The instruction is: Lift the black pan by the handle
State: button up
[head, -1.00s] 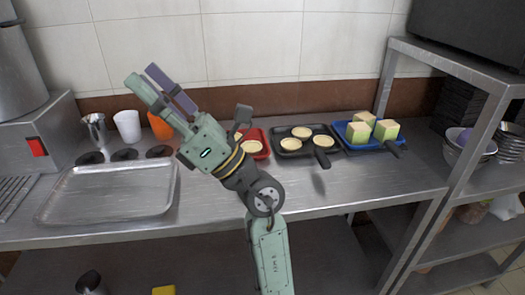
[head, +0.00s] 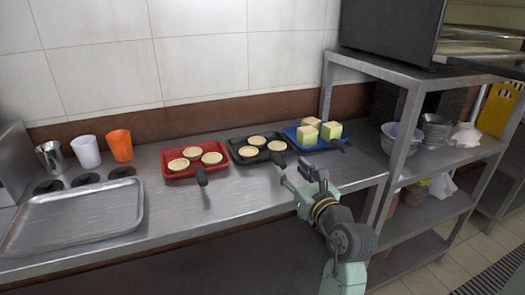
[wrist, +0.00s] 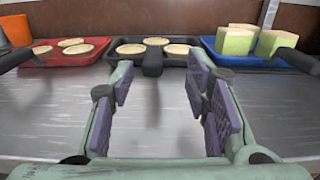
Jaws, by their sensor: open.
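The black pan (head: 239,154) stands on the steel counter between a red pan and a blue pan, with several round pale pastries in it. Its dark handle (head: 278,159) points toward the front of the counter. In the wrist view the black pan (wrist: 189,60) is straight ahead, its handle (wrist: 153,62) between and beyond my fingers. My gripper (wrist: 165,92) is open and empty, apart from the handle. In the head view my gripper (head: 298,176) is in front of the black and blue pans, near the counter's front edge.
The red pan (head: 172,173) with pastries is left, and the blue pan (head: 290,132) with green-and-cream cubes is right. A steel tray (head: 75,219) and cups (head: 119,145) stand farther left. A shelf rack (head: 409,110) bounds the right side.

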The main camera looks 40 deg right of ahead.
aim_at(275, 155)
jog(key=x, duration=0.3)
jog(key=shift+w+p, duration=0.35)
jog(key=shift+w, duration=0.05)
jog(key=x, duration=0.1)
jog(key=p+x, duration=0.1)
jog(key=x, duration=0.1)
jog(key=p+x, duration=0.1)
jog(key=shift+w+a, duration=0.25)
jog(key=shift+w, duration=0.2)
jog(key=shift+w+d, duration=0.1)
jog(key=shift+w, duration=0.25)
jog(key=shift+c, duration=0.2)
grip_shut()
